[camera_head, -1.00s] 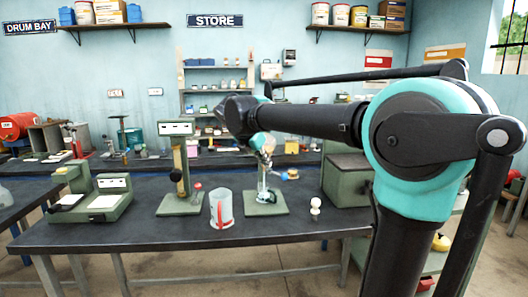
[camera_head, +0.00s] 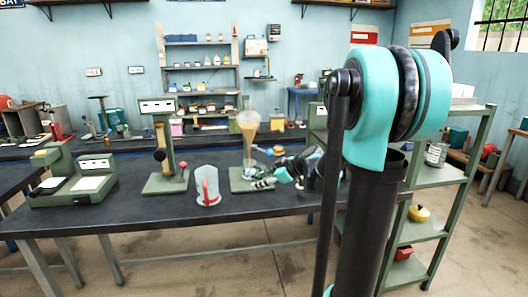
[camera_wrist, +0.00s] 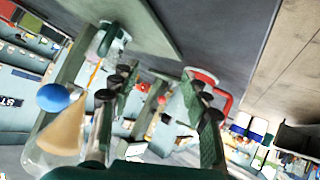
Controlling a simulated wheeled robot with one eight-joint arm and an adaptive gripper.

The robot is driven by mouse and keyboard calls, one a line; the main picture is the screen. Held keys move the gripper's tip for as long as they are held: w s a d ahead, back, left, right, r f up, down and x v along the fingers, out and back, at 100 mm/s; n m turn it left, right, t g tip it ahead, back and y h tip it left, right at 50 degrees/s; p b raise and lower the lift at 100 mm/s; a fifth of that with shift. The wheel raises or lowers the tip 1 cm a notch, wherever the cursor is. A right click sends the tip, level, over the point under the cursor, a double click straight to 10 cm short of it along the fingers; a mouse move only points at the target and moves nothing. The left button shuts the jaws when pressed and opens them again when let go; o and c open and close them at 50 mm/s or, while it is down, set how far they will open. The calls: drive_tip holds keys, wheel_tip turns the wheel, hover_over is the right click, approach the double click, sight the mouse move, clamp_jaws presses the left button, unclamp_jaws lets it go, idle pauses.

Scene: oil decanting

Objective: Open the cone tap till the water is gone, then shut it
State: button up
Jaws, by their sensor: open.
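The glass cone (camera_head: 247,127) holds amber liquid and stands upright on a stand with a green base plate (camera_head: 238,184). In the wrist view the scene is turned, and the cone (camera_wrist: 65,130) shows at lower left. A thin amber line runs from its tip towards a small glass vessel (camera_wrist: 122,36); I cannot tell whether it is a stem or a stream. A blue ball (camera_wrist: 53,97) shows beside the cone, perhaps a tap knob. My gripper (camera_head: 262,182) is low, just right of the stand. In the wrist view my gripper (camera_wrist: 160,85) is open and empty.
A clear jug with a red handle (camera_head: 207,186) stands left of the stand; it also shows in the wrist view (camera_wrist: 207,80). A gauge stand (camera_head: 164,150) and a green balance (camera_head: 75,182) stand further left. The bench front (camera_head: 150,215) is clear.

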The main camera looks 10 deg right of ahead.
sight(265, 151)
drive_tip(key=s+d+r+m+t, duration=0.2)
drive_tip(key=d+r+m+t, duration=0.4)
drive_tip(key=d+m+t, duration=0.4)
drive_tip(key=w+a+g, duration=0.1)
drive_tip(key=w+a, duration=0.3)
drive_tip(key=w, duration=0.3)
drive_tip(key=w+a+n+g, duration=0.1)
drive_tip(key=w+a, duration=0.2)
drive_tip(key=w, duration=0.5)
drive_tip(key=shift+a+r+y, duration=0.15)
drive_tip(key=shift+a+y, duration=0.2)
drive_tip(key=shift+y, duration=0.05)
drive_tip(key=shift+c, duration=0.6)
drive_tip(key=c, duration=1)
clamp_jaws()
drive_tip(key=shift+d, duration=0.1)
